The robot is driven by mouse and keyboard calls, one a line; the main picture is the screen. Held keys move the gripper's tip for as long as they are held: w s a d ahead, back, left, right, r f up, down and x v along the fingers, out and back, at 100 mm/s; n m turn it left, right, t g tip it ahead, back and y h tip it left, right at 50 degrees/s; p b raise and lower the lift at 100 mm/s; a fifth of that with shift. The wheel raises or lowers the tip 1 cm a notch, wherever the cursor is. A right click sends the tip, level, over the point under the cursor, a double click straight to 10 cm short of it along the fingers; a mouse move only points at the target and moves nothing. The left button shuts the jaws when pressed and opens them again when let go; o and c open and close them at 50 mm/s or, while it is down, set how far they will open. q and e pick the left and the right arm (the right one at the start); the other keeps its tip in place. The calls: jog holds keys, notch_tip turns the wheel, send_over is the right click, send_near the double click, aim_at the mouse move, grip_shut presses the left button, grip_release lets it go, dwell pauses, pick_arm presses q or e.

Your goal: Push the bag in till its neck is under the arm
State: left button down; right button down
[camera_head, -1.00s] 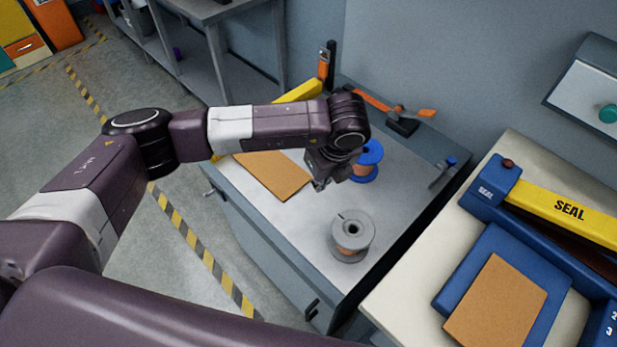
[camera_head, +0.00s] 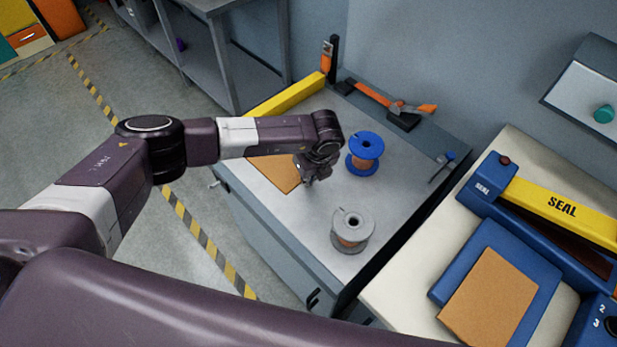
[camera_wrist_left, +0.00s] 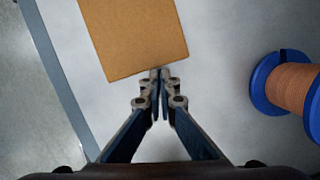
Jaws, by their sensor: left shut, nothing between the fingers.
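A flat brown bag-like piece (camera_head: 490,298) lies on a blue platform (camera_head: 505,245) at the right, in front of the sealer's yellow arm marked SEAL (camera_head: 560,205). A gap of blue shows between piece and arm. A second flat brown piece (camera_head: 276,172) lies on the grey bench, partly hidden by my left arm; it also shows in the left wrist view (camera_wrist_left: 135,35). My left gripper (camera_head: 310,180) is shut and empty over the bench. In the left wrist view its fingertips (camera_wrist_left: 159,74) are at that piece's near edge; touching or not is unclear. My right gripper is out of view.
On the bench stand a blue spool (camera_head: 365,152) and a grey spool (camera_head: 351,231), both with copper-coloured winding, right of my left gripper. A yellow bar (camera_head: 285,96) and an orange-handled tool (camera_head: 375,95) lie at the back. Bare bench surface lies between gripper and spools.

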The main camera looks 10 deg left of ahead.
pick_arm(q)
jog(key=shift+w+a+f+b, duration=0.1)
jog(key=shift+w+a+b, duration=0.5)
jog(key=shift+b, duration=0.2)
jog(key=shift+w+a, duration=0.1)
jog(key=shift+r, duration=0.2)
jog(key=shift+f, duration=0.15)
